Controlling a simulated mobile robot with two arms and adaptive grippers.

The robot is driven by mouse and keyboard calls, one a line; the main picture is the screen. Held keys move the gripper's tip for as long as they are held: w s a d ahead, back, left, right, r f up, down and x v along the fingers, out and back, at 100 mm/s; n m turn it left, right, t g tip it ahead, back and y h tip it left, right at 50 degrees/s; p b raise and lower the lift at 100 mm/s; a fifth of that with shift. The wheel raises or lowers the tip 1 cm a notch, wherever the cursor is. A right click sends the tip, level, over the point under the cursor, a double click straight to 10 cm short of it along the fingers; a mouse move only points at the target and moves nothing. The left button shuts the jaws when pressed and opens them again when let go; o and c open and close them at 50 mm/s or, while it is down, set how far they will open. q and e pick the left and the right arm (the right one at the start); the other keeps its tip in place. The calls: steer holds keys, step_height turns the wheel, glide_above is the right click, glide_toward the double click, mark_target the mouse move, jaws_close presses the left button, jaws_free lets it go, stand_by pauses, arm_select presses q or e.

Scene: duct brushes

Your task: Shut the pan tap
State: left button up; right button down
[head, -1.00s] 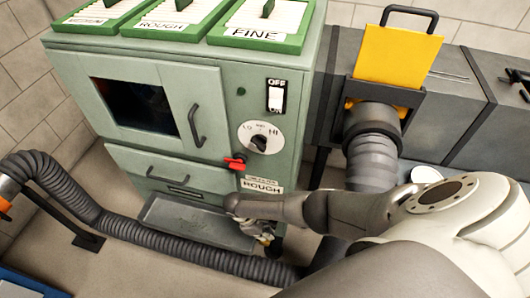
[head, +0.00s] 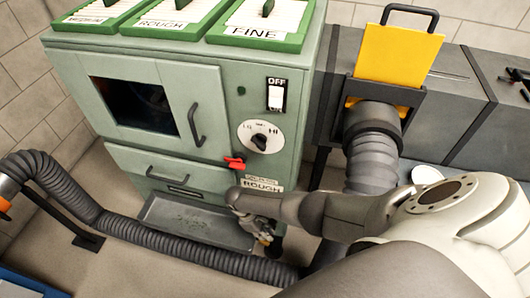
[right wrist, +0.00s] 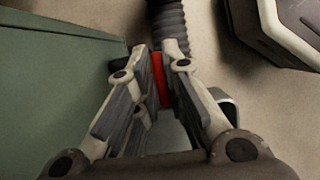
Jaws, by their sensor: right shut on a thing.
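The green cabinet (head: 222,95) has a shallow grey pan (head: 160,212) low at its front. My right gripper (head: 266,238) is down by the pan's right end, beside the cabinet's lower right corner. In the right wrist view its two fingers (right wrist: 160,88) are closed on a red piece, which I take to be the pan tap's handle (right wrist: 158,72). The rest of the tap is mostly hidden by the fingers, so I cannot tell how it is turned. A separate red lever (head: 234,162) is on the cabinet front, above the ROUGH label. My left gripper is not in view.
A ribbed grey hose (head: 150,238) runs along the floor in front of the pan and close to my right gripper. A grey duct (head: 445,110) with a yellow plate (head: 396,55) stands at the right. Green-framed filters (head: 262,22) lie on the cabinet top.

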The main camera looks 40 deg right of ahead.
steer(key=c, duration=1.8)
jaws_free()
steer(key=shift+a, duration=0.1)
steer(key=v, duration=0.7)
steer(key=shift+r, duration=0.3)
steer(key=shift+w, duration=0.1)
